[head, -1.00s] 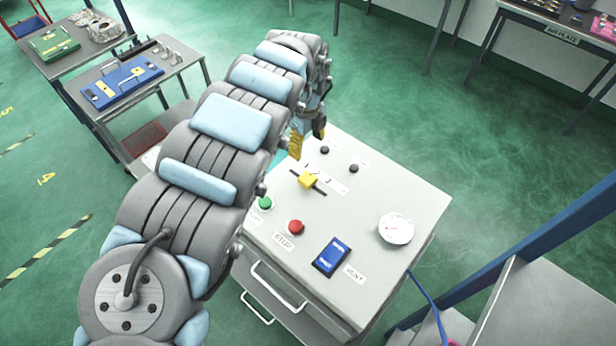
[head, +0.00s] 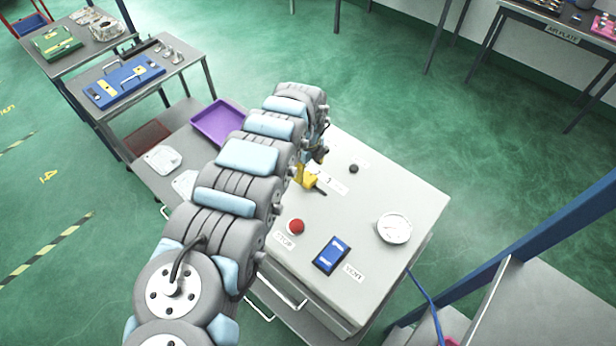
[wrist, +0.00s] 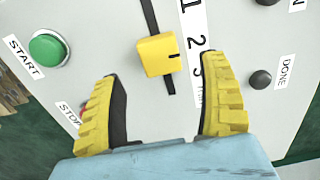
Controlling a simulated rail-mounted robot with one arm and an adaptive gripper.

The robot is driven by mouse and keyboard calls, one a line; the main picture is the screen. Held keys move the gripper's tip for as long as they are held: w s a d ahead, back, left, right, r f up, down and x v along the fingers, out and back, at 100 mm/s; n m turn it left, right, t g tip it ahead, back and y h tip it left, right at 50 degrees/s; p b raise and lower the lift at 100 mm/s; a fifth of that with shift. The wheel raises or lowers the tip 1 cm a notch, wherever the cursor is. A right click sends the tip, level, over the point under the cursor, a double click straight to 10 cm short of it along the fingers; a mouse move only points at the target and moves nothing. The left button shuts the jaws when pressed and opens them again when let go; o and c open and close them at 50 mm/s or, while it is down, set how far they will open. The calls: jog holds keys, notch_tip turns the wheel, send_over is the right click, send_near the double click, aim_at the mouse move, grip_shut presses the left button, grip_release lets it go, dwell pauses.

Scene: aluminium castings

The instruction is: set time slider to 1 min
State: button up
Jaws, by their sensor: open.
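The time slider's yellow knob (wrist: 159,55) sits in a dark slot on the grey panel in the wrist view. The knob shows just beyond the fingertips, with gaps on both sides. In the head view the knob (head: 313,182) is close to my gripper (head: 303,174), which my arm partly hides.
A green START button (wrist: 47,48), a STOP button, red in the head view (head: 296,227), and a black DONE knob (wrist: 261,79) surround the slider. A blue VENT switch (head: 332,256) and a round gauge (head: 394,228) are on the same panel. A purple tray (head: 214,122) stands behind left.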

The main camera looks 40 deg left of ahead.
aim_at(308, 178)
jog(key=shift+w+f, duration=0.1)
jog(key=shift+f, duration=2.5)
jog(key=c, duration=1.3)
